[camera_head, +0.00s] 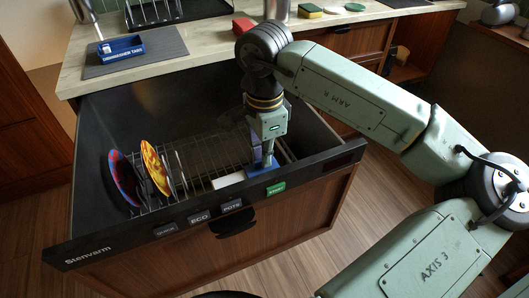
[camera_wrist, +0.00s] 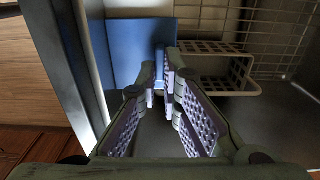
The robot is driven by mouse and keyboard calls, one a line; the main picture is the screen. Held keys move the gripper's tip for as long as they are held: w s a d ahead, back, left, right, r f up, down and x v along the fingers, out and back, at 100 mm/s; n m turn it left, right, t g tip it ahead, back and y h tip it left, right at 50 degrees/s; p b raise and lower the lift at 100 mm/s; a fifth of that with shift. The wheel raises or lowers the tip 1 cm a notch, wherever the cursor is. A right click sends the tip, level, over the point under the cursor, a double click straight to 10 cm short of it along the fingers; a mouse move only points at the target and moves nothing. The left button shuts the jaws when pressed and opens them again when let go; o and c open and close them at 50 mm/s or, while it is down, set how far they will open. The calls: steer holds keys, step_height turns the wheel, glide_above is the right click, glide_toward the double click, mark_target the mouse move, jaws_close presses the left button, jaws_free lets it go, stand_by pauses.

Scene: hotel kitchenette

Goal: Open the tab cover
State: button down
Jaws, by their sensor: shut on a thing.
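The blue tab cover (camera_wrist: 122,50) stands as an upright flat panel inside the pulled-out dishwasher drawer (camera_head: 90,100). In the head view the cover (camera_head: 256,172) shows low at the drawer's front, partly hidden by my gripper (camera_head: 267,152). My gripper points down there. In the wrist view its fingertips (camera_wrist: 164,84) are close together, shut on the blue tab cover at its right edge. The part between the fingertips is mostly hidden.
A wire rack (camera_head: 205,155) fills the drawer's middle, with a blue-red plate (camera_head: 122,177) and a yellow-red plate (camera_head: 154,168) at left. A blue dishwasher tabs box (camera_head: 121,50) sits on a grey mat (camera_head: 165,44) on the counter. The drawer front (camera_head: 120,232) is close to my gripper.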

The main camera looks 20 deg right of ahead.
mark_target(240, 175)
stand_by(0.6)
steer(key=a+b, duration=0.3)
steer(key=a, duration=0.2)
steer(key=shift+s+a+f, duration=0.1)
steer(key=shift+a+f, duration=0.05)
steer(key=shift+a, duration=0.65)
steer(key=shift+r, duration=0.2)
steer(key=c, duration=1.8)
jaws_free()
steer(key=shift+o, duration=0.2)
